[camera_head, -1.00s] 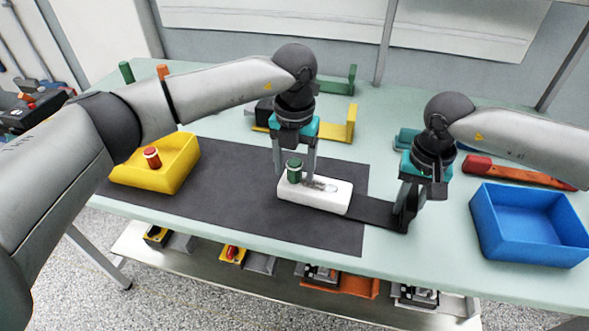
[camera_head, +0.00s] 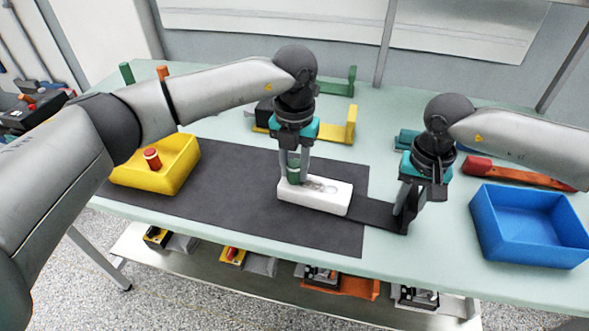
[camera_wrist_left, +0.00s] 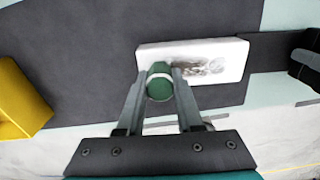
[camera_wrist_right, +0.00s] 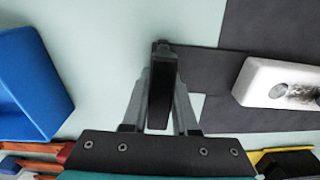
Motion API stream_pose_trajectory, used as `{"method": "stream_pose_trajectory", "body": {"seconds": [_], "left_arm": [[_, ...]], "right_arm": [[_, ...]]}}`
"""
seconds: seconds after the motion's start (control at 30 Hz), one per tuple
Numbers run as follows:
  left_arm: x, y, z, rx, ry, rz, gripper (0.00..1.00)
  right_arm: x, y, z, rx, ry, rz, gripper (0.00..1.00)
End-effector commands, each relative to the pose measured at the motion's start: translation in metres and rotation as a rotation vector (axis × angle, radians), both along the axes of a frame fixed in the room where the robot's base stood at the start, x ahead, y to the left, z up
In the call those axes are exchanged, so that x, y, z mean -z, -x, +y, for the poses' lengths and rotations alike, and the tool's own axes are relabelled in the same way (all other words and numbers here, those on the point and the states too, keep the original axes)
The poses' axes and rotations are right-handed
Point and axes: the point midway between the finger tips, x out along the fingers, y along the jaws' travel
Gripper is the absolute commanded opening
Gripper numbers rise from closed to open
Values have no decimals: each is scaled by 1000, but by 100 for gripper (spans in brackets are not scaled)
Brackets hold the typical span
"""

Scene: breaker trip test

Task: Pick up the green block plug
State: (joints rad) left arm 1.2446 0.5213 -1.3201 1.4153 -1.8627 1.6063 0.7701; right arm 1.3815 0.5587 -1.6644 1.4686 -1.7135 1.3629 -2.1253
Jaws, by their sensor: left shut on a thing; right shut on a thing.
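The green block plug (camera_head: 293,170), a green cylinder with a white band, stands at the left end of the white block (camera_head: 330,197). My left gripper (camera_head: 296,178) is shut around it from above, and its fingers partly hide it. In the left wrist view the plug (camera_wrist_left: 159,85) sits between the two fingertips at the edge of the white block (camera_wrist_left: 195,55). I cannot tell whether its base touches the block. My right gripper (camera_head: 407,222) is shut on a black upright handle (camera_wrist_right: 163,90) at the right end of a dark strip (camera_head: 370,212) that reaches to the block.
A blue bin (camera_head: 530,225) is at the right. A yellow bracket (camera_head: 350,125) and a red tool (camera_head: 520,172) lie farther back.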

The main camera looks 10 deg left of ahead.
Motion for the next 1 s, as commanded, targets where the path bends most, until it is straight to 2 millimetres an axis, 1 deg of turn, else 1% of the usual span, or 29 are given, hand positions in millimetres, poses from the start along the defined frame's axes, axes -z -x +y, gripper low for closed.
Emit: {"method": "stream_pose_trajectory", "body": {"seconds": [0.07, 0.17, 0.27, 0.4, 0.5, 0.6, 0.8, 1.0], "left_arm": [[-2, -1, 0, -1, 0, -2, 0], [-11, -1, 0, 0, 0, -4, 0], [-28, -1, 0, 1, 0, -4, 0], [-58, -1, 0, 0, 0, -5, 0], [-76, -1, 0, 0, 0, -3, 0], [-90, -1, 0, 0, 0, -3, 0], [-108, -1, 0, 1, -1, 0, 0], [-109, 0, 0, 1, 0, 1, 0]], "right_arm": [[0, 0, 0, 0, -1, -1, 0], [0, 0, 0, 0, 0, -1, 0], [0, 0, 0, 1, 0, -1, 0], [0, 0, 0, 1, 0, -1, 0], [0, 0, 0, 1, 0, -1, 0], [0, 0, 0, 1, 0, -1, 0], [0, 0, 0, 1, 0, -1, 0], [0, 0, 0, 1, 0, -1, 0]]}}
